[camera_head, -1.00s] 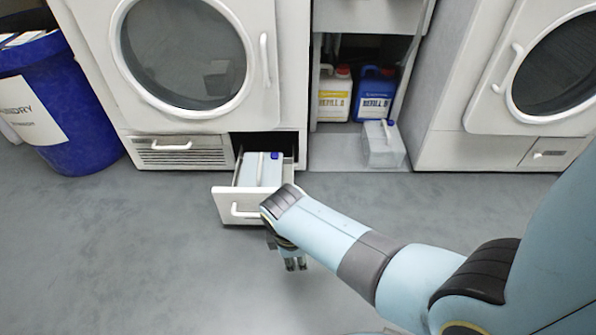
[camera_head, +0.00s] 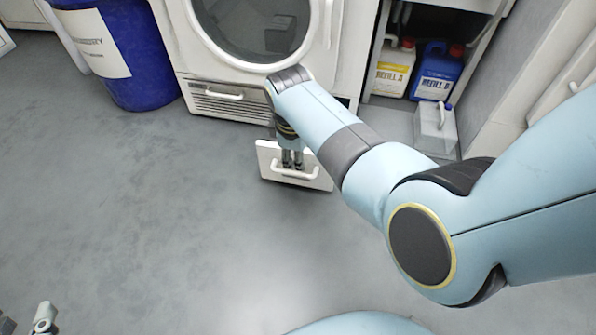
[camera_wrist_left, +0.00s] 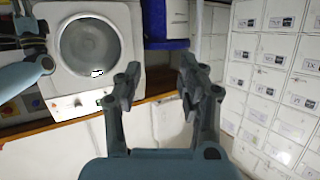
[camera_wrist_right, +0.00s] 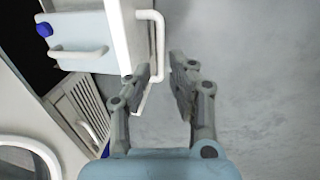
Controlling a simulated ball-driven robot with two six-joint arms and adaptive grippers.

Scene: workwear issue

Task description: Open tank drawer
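The tank drawer (camera_head: 268,160) stands pulled out low at the front of a white machine; its white front has a bar handle (camera_head: 297,175). My right gripper (camera_head: 292,162) is at this front, its fingers close to the handle. In the right wrist view its fingers are open, and the handle (camera_wrist_right: 160,38) runs at the gap between them; contact cannot be told. A pale tank (camera_wrist_right: 80,22) with a blue cap lies in the drawer; my arm hides it in the head view. My left gripper (camera_wrist_left: 160,78) is open and empty, away from the drawer.
A blue bin (camera_head: 128,55) stands left of the machine. To its right, a yellow-labelled refill jug (camera_head: 394,70) and a blue one (camera_head: 437,72) stand in a recess, with a pale clear container (camera_head: 435,128) in front. The grey floor (camera_head: 140,220) ahead is clear.

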